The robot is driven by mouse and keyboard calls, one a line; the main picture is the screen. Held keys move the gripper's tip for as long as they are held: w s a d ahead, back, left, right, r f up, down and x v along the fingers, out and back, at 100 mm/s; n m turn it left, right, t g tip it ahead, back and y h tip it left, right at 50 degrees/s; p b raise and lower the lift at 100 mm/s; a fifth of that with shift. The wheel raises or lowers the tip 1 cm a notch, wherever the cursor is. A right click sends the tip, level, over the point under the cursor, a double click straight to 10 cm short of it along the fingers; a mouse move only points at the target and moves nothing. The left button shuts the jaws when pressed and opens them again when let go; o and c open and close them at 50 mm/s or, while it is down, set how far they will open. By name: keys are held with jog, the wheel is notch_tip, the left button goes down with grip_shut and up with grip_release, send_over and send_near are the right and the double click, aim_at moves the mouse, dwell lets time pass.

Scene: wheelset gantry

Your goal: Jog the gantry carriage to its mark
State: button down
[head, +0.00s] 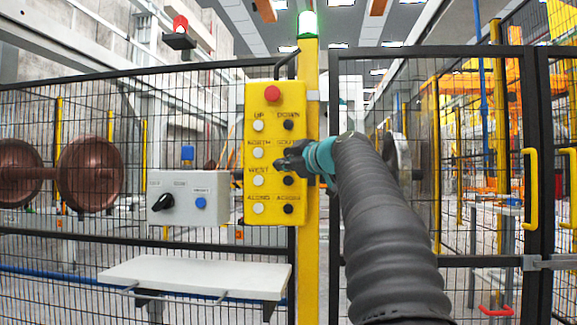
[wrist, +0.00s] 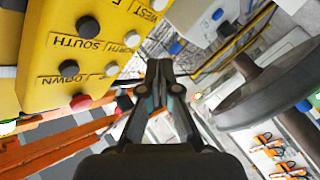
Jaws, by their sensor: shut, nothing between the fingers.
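A yellow control pendant (head: 251,200) hangs on the yellow post, with a red stop button (head: 272,93) on top. White buttons run down its left and black ones down its right, labelled UP, DOWN, NORTH, SOUTH, WEST, ALONG and ACROSS. My gripper (head: 280,161) is shut and empty in front of the NORTH/SOUTH row, hiding the black SOUTH button in the head view. In the wrist view my gripper (wrist: 160,68) points past the pendant (wrist: 45,55), beside the white NORTH button (wrist: 132,38); the black SOUTH button (wrist: 88,27) shows uncovered. Contact cannot be told. I cannot make out the gantry carriage or its mark.
A grey box (head: 182,211) with a black rotary switch and blue button is left of the pendant. A white shelf (head: 200,276) juts out below. Black mesh fencing (head: 60,236) spans the scene, with a brown wheelset (head: 90,174) behind it. A green lamp (head: 307,23) tops the post.

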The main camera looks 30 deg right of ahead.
aim_at(289, 181)
jog(key=shift+s+f+m+g+p, duration=0.2)
jog(key=shift+f+m, duration=0.55)
jog(key=shift+m, duration=1.9)
jog(key=shift+w+f+m+g+p, duration=0.1)
jog(key=shift+f+m+p, duration=0.45)
jog(key=shift+m, duration=2.15)
jog(key=shift+s+f+m+g+p, duration=0.15)
jog(key=shift+f+m, duration=0.8)
jog(key=shift+m, duration=1.7)
jog(key=shift+w, duration=0.1)
jog(key=shift+w+d+p, duration=0.8)
jog(key=shift+w+d, duration=0.05)
jog(key=shift+w, duration=0.3)
jog(key=shift+w+d+p, duration=0.75)
jog(key=shift+w+d, duration=0.1)
jog(key=shift+w, duration=0.35)
jog(key=shift+w+d+p, duration=0.8)
jog(key=shift+w+d, duration=0.05)
jog(key=shift+w, duration=0.3)
jog(key=shift+w+d, duration=0.15)
jog(key=shift+w+d, duration=0.1)
jog(key=shift+w, duration=0.05)
